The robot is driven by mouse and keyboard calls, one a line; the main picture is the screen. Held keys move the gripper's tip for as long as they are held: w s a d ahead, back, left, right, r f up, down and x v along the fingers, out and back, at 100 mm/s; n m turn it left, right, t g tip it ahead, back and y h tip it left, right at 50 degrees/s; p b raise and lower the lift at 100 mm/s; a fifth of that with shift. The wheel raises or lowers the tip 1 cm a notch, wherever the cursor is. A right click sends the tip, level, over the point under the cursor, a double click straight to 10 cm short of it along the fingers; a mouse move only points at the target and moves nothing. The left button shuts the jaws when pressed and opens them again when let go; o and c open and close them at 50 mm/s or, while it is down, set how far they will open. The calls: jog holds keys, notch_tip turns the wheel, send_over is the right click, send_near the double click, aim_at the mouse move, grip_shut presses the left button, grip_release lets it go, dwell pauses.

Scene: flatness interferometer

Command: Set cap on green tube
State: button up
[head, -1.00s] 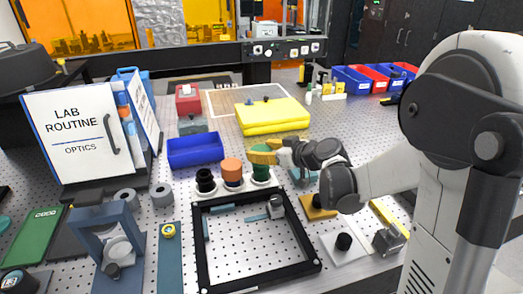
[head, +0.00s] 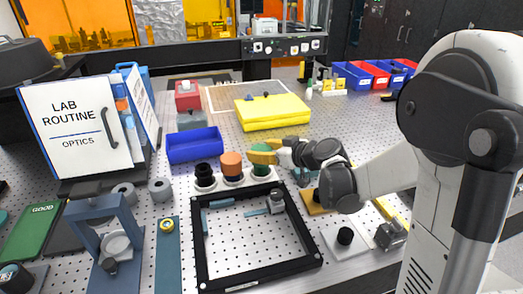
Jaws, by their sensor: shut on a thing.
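The green tube (head: 261,170) stands in a white holder at the right end of a row of three, behind the black square frame. My gripper (head: 262,154), with yellow fingers, is at the top of the green tube, reaching in from the right. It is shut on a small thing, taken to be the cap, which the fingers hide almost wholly. I cannot tell whether the cap touches the tube's rim. The orange-brown tube (head: 231,164) and the black tube (head: 204,174) stand upright to the left in like holders.
The black square frame (head: 200,250) lies in front of the tubes. A blue bin (head: 195,147) is behind left, and a yellow case (head: 272,112) is behind the gripper. A white plate with a black knob (head: 345,237) lies at front right. A blue stand (head: 100,230) is at front left.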

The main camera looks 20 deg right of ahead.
jog(key=o, duration=1)
jog(key=v, duration=1.2)
jog(key=shift+a, duration=0.15)
jog(key=s+a+f+m+g+h, duration=0.25)
jog(key=s+a, duration=0.35)
jog(key=s, duration=0.3)
jog(key=s+m+h, duration=0.1)
jog(key=s, duration=0.2)
jog(key=s+f+m+g+h, duration=0.1)
jog(key=s, duration=0.3)
jog(key=s+m+g+h, duration=0.1)
jog(key=s+h, duration=0.1)
jog(key=s, duration=0.2)
jog(key=shift+d+f, duration=0.25)
jog(key=shift+d, duration=0.15)
